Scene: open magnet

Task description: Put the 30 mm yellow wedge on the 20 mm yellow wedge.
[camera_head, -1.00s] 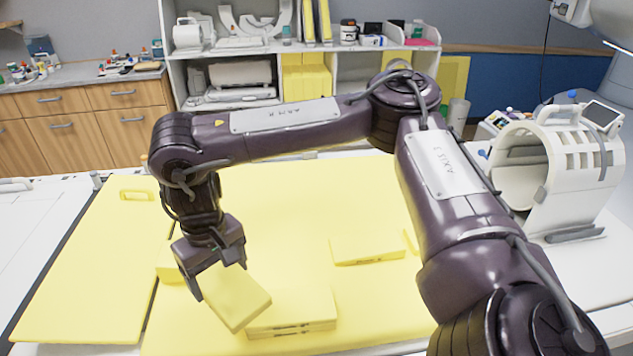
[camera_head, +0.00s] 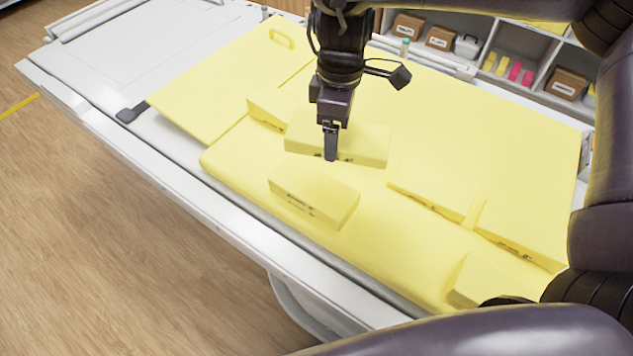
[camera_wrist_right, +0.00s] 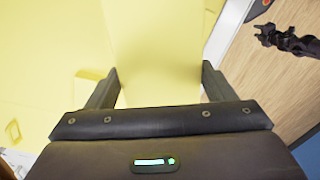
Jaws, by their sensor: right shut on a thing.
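My right gripper (camera_head: 331,150) is shut on a yellow wedge (camera_head: 368,143). The right wrist view shows one finger on each side of this wedge (camera_wrist_right: 158,60). In the head view the held wedge is just behind a low yellow stack (camera_head: 318,190) with two label lines on its front side. I cannot tell how high it is held. The labels are too small to read, so sizes are unclear. A dark gripper, apparently my left one (camera_wrist_right: 268,36), shows small above the floor in the right wrist view; its jaws are unclear.
Other yellow pieces lie on the yellow mat (camera_head: 460,120): one at left (camera_head: 270,106), a flat one (camera_head: 432,190), one at right (camera_head: 522,232), and one near my arm (camera_head: 478,282). The white table edge (camera_head: 225,235) borders the floor. Shelves (camera_head: 540,45) stand behind.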

